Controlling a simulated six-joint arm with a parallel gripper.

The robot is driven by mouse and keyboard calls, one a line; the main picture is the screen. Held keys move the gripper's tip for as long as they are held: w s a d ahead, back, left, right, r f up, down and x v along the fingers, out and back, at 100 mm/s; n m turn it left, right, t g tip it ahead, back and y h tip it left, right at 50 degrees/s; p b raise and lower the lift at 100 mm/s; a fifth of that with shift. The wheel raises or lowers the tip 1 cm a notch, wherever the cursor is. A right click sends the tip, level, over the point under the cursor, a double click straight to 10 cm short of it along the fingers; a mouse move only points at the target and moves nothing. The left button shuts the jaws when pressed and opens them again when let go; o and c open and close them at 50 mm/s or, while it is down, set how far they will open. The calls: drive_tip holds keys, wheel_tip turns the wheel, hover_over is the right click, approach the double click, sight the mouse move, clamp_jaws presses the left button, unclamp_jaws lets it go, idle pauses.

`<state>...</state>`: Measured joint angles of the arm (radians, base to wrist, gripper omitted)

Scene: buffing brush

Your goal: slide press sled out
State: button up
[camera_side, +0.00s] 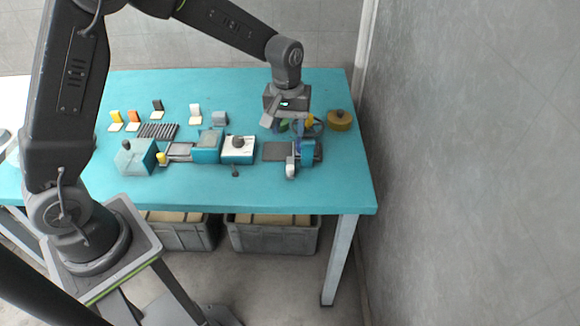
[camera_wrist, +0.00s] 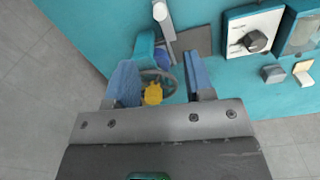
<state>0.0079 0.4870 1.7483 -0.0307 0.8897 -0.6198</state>
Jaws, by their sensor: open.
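The press (camera_side: 306,152) appears to be the teal unit with a grey lever (camera_side: 291,166) at the right of the table. A flat dark grey plate (camera_side: 279,152) lies to its left; I cannot tell if this is the sled. In the wrist view the press's teal body (camera_wrist: 144,48), grey lever (camera_wrist: 164,20) and dark plate (camera_wrist: 194,40) show beyond my fingers. My gripper (camera_side: 289,122) is over the table behind the press. In the wrist view my gripper (camera_wrist: 160,82) is open, its blue fingers apart, with nothing held. A yellow piece (camera_wrist: 153,94) and a grey ring (camera_wrist: 163,78) show between them.
A white panel with a dark knob (camera_side: 238,150) and a teal box (camera_side: 208,146) stand left of the plate. A clear-topped box (camera_side: 135,157) is farther left. A round mustard container (camera_side: 340,120) is at right. Small coloured holders line the back. The front strip is clear.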

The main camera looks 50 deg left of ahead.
sight(290, 167)
wheel_tip(290, 167, down, 14)
drive_tip(key=shift+w+d+r, duration=0.1)
drive_tip(key=shift+d+r, duration=0.05)
drive_tip(key=shift+r, duration=0.1)
idle(0.3)
clamp_jaws()
idle(0.4)
